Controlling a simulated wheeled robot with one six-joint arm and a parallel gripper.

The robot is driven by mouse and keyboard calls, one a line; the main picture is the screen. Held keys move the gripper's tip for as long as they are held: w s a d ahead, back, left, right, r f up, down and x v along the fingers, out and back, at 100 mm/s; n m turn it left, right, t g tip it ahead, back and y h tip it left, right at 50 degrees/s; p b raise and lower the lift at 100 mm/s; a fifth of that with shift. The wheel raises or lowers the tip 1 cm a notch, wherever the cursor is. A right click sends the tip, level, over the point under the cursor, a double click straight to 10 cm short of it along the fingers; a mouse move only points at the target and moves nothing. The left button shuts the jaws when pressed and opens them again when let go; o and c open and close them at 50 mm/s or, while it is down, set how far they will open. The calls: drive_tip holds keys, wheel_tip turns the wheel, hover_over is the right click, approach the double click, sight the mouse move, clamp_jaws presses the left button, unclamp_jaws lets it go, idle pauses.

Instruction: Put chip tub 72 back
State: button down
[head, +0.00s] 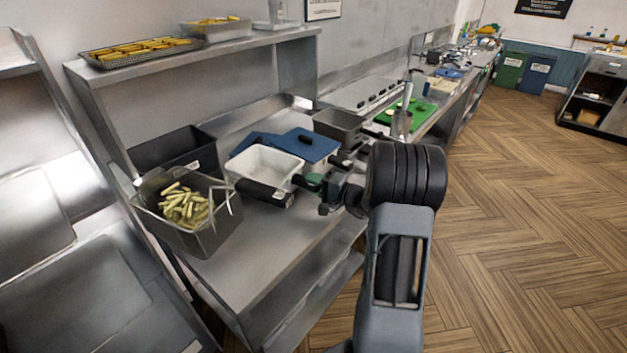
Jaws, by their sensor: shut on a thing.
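A white, open tub (258,161) with a dark front band and a small label stands on the steel counter. It looks empty. The label is too small to read, so I cannot tell which tub is 72. My gripper (306,181) is at the white tub's right front corner and is shut on its edge; the fingertips are small and partly hidden. A grey tub (213,238) holding pale cut chips and a wire basket-like frame is at the counter's left front, apart from my gripper. A black tub (150,154) with a label stands behind it.
Blue lids or boards (307,146) lie behind the white tub, beside a dark grey pan (339,124). A green board (409,111) lies farther along. A shelf above holds a tray of fried food (107,60). The counter front is clear; open floor (510,220) lies right.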

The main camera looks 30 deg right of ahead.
drive_tip(key=shift+f, duration=0.8)
drive_tip(key=shift+f+b, duration=0.3)
drive_tip(key=shift+b, duration=0.55)
drive_tip(key=c, duration=0.8)
unclamp_jaws()
drive_tip(key=shift+c, duration=0.2)
